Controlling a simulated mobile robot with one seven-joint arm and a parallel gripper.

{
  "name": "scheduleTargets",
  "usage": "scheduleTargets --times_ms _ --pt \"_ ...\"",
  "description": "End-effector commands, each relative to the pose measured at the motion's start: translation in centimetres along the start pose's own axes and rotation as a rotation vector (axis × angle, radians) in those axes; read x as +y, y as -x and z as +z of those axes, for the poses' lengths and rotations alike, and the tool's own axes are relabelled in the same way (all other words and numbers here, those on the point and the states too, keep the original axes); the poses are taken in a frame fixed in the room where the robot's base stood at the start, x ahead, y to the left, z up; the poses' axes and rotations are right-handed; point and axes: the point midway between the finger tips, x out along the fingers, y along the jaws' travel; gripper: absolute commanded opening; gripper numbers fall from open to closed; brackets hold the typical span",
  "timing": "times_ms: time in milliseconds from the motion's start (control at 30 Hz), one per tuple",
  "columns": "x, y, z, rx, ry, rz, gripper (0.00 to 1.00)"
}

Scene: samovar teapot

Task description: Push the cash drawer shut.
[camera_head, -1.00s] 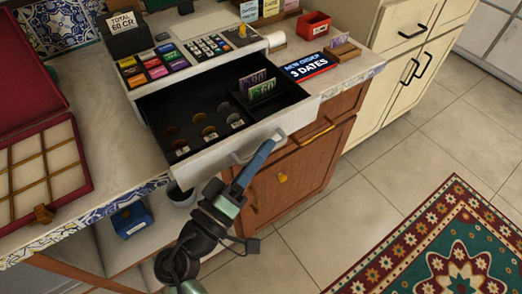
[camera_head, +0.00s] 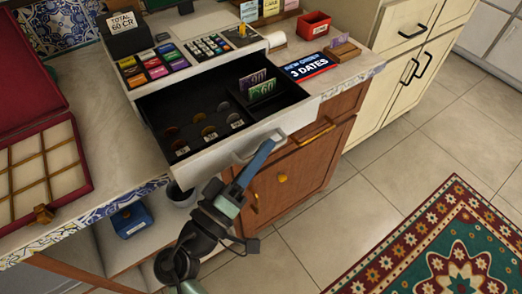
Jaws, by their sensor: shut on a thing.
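The cash drawer (camera_head: 278,124) sticks out open from the front of the white cash register (camera_head: 193,62). Its black tray shows coins in the left part and upright purple and green notes at the right. A pale handle (camera_head: 243,157) is on the drawer front. My gripper (camera_head: 266,149), with blue-grey fingers, is at the handle's right end, in front of the drawer. It is shut on the handle, though the fingers hide the exact contact.
A red box with a divided tray (camera_head: 45,170) lies open on the counter at left. A wooden cabinet (camera_head: 300,175) stands below the drawer. A small red bin (camera_head: 315,24) and a blue sign (camera_head: 309,67) are right of the register. A patterned rug (camera_head: 430,245) lies on open floor.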

Motion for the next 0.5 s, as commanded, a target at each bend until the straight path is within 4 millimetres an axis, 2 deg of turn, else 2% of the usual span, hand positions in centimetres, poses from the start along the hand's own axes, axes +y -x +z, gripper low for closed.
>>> scheduleTargets --times_ms 333,500 --pt "-0.2 0.1 -0.1 0.0 0.0 -0.002 0.0" --pt "-1.6 -0.5 -1.4 0.0 -0.004 -0.002 0.0"
